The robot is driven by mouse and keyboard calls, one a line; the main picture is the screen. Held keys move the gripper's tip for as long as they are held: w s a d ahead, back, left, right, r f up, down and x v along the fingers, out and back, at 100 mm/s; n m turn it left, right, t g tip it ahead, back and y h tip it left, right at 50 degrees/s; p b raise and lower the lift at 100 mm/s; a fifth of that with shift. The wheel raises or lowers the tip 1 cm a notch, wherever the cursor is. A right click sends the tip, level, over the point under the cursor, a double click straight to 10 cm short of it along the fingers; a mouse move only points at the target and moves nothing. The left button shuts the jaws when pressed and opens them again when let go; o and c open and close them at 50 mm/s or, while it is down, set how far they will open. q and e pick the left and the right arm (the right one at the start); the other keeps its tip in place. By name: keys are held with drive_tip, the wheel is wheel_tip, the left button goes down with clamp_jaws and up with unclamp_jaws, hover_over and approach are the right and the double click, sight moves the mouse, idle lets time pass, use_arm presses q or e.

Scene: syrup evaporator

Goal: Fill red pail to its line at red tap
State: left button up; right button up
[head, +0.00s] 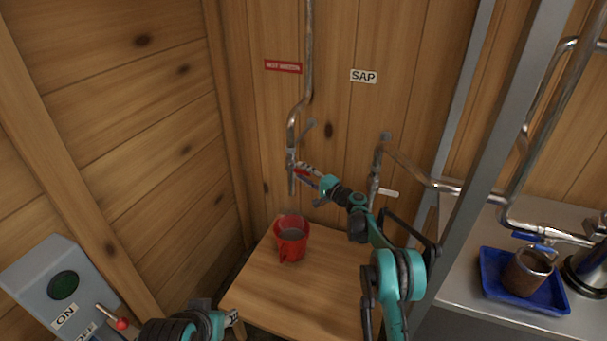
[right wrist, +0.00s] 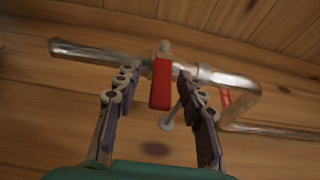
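The red pail (head: 291,246) stands upright on the wooden table below the tap spout. A greyish surface shows inside it; I cannot make out its line or the level. The red tap (head: 291,158) comes down the wall on a metal pipe. Its red handle (right wrist: 160,86) shows between the fingers of my right gripper (right wrist: 160,100), which is open with clear gaps on both sides. In the head view my right gripper (head: 308,174) is at the tap, above the pail. My left gripper (head: 233,317) is low at the bottom edge, its fingers too small to read.
The wooden table (head: 300,290) has bare room around the pail. A second tap (head: 376,170) is under the SAP sign (head: 363,76). A control box (head: 55,290) with a red-tipped lever is at lower left. A blue tray (head: 500,292) holding a brown cup (head: 528,272) is at right, beyond a metal post.

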drive_tip(key=shift+d, duration=0.1)
drive_tip(key=v, duration=1.2)
drive_tip(key=s+a+r+n+g+h, duration=0.1)
drive_tip(key=s+r+n+g+h, duration=0.15)
drive_tip(key=s+r, duration=0.5)
drive_tip(key=s+a+r+n+g+h, duration=0.1)
drive_tip(key=s+r+n+g+h, duration=0.2)
drive_tip(key=s, duration=0.8)
drive_tip(key=s+d+f+n+h, duration=0.1)
drive_tip(key=s+d+f+h, duration=0.1)
drive_tip(key=s, duration=0.8)
drive_tip(key=s+d+f+n+h, duration=0.1)
drive_tip(key=s+d+h, duration=0.2)
drive_tip(key=s, duration=0.7)
drive_tip(key=s+d+f+n+h, duration=0.1)
drive_tip(key=s+d+f+h, duration=0.1)
drive_tip(key=s+d, duration=0.3)
drive_tip(key=s, duration=0.4)
drive_tip(key=shift+s+f, duration=0.35)
drive_tip(key=shift+s, duration=0.05)
